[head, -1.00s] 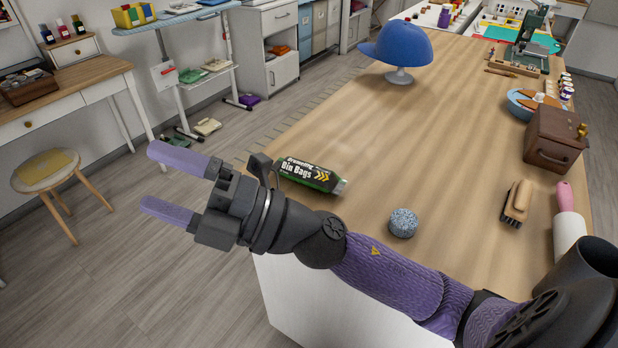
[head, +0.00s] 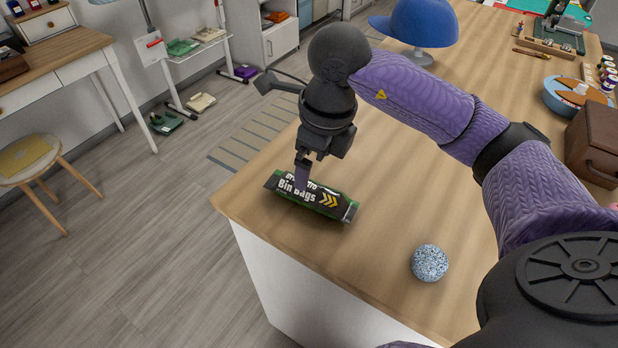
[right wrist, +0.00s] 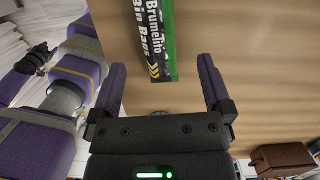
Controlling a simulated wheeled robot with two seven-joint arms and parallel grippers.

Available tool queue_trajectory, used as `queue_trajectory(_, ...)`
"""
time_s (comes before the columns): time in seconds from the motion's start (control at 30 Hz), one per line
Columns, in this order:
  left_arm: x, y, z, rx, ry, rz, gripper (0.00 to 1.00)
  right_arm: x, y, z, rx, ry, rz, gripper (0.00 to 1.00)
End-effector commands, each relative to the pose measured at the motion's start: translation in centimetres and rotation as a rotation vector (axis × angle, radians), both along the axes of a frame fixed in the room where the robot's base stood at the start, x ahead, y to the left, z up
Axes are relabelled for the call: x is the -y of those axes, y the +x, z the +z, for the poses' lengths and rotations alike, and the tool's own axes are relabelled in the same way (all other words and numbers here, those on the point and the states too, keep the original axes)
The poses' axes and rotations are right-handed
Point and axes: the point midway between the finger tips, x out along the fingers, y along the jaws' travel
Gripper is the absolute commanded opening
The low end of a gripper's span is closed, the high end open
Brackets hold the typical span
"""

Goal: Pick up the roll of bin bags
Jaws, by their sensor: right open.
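The roll of bin bags (head: 322,198) is black and green with white lettering and yellow chevrons. It lies on its side on the wooden table near its left front corner. My right gripper (head: 303,183) points down over the roll, and a finger hides part of the label in the head view. In the right wrist view the roll (right wrist: 158,40) lies in line with the gap between the two purple fingers of the open gripper (right wrist: 160,75). Nothing is held between the fingers. I cannot tell the exact height above the roll. My left gripper is not in view.
A speckled grey-blue ball (head: 430,262) rests on the wooden table (head: 370,255) to the right of the roll. A blue cap on a stand (head: 420,25) and a brown box (head: 596,140) are farther back. The table's edge runs close left of the roll.

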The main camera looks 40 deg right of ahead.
Motion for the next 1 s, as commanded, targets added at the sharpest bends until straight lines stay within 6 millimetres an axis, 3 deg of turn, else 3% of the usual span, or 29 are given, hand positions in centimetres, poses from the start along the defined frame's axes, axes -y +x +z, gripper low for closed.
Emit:
queue_trajectory(0.03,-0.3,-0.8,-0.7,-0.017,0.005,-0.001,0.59,-0.1,0.1,-1.5,-0.007,0.001,0.001,1.0)
queue_trajectory(0.13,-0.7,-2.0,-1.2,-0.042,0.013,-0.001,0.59,-0.2,0.3,-3.2,-0.006,0.002,0.002,1.0)
queue_trajectory(0.37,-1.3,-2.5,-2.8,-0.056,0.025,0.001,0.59,-0.5,0.5,-7.4,-0.005,0.004,0.003,1.0)
queue_trajectory(0.6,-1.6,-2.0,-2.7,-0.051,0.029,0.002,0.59,-0.5,0.6,-7.6,0.0,0.003,0.002,0.98)
queue_trajectory(1.0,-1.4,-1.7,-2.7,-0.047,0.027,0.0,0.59,-0.5,0.6,-7.6,0.0,0.003,0.002,0.13)
